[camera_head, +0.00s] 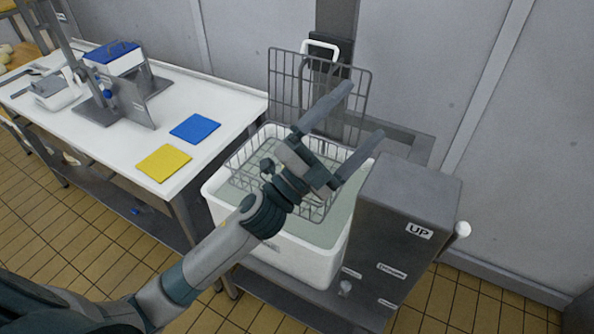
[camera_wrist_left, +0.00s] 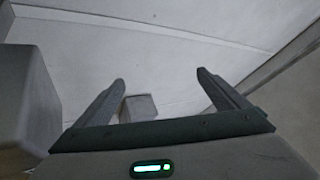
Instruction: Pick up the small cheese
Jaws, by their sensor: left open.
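I cannot make out a small cheese for certain in either view. Pale yellow rounded shapes (camera_head: 14,55) at the far left edge of the head view may be cheeses, but they are cut off and too small to tell. My left gripper (camera_head: 365,110) is open and empty, held above the white vat (camera_head: 322,262) with its fingers toward the back wall. In the left wrist view its two fingers (camera_wrist_left: 161,77) are spread apart with nothing between them. My left arm hides part of the vat and the wire basket (camera_head: 240,158). My right gripper is not in view.
A grey box marked UP (camera_head: 405,205) stands right of the vat. A raised wire grid (camera_head: 285,85) stands behind it. The white table (camera_head: 215,97) at left holds a blue cloth (camera_head: 195,128), a yellow cloth (camera_head: 164,163) and a blue-topped box (camera_head: 113,57).

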